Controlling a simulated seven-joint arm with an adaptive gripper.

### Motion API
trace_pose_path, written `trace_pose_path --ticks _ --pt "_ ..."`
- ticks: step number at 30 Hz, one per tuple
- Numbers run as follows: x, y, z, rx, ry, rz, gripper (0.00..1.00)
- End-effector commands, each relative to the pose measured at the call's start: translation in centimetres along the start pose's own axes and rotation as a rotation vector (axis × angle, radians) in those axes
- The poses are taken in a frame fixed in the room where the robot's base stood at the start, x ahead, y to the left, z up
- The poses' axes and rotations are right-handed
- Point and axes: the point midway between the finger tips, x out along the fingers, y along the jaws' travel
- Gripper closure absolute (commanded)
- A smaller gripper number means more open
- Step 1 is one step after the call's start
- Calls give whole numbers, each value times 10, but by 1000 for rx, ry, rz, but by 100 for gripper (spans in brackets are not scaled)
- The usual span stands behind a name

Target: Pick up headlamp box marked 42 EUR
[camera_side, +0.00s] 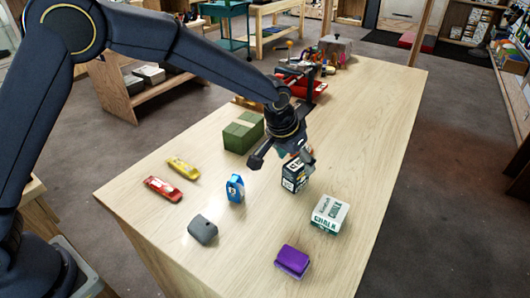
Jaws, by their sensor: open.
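A small dark navy and white box (293,177) stands upright on the wooden table, right of its middle. It has pale printing near its top, too small to read surely as 42 EUR. My gripper (283,160) is open above and around the top of this box. One finger is out to the left of it and the other is at its upper right. The gripper hides part of the box top. I cannot tell whether a finger touches the box.
A blue item (235,188) stands to the left, a white and green chalk box (329,214) to the lower right. A purple box (292,262), grey block (203,230), red item (162,189), yellow item (182,168) and green block (243,132) lie around. The right side of the table is clear.

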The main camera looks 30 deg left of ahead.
Motion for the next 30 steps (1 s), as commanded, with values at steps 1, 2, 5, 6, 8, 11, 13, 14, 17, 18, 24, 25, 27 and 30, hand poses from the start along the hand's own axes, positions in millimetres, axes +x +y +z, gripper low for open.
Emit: trace_pose_path --ticks 1,2,5,6,8,11,13,14,17,18,24,25,27,30 --pt "5 0 0 0 -1 0 23" --pt "9 -1 0 0 -2 0 23" --pt "26 -2 1 0 -5 -1 23" --pt "32 -2 0 1 -3 -1 23" --pt "40 -1 0 1 -3 0 23" --pt "49 -1 0 1 -1 0 23" --pt "52 -1 0 1 0 0 23" --pt "52 -1 0 1 0 0 23" --pt "51 -1 0 1 0 0 23" --pt "51 -1 0 1 0 0 23" --pt "51 -2 0 1 0 0 43" --pt "51 -2 0 1 0 0 46" --pt "51 -2 0 1 0 0 53" --pt "51 -2 0 0 -1 0 64"
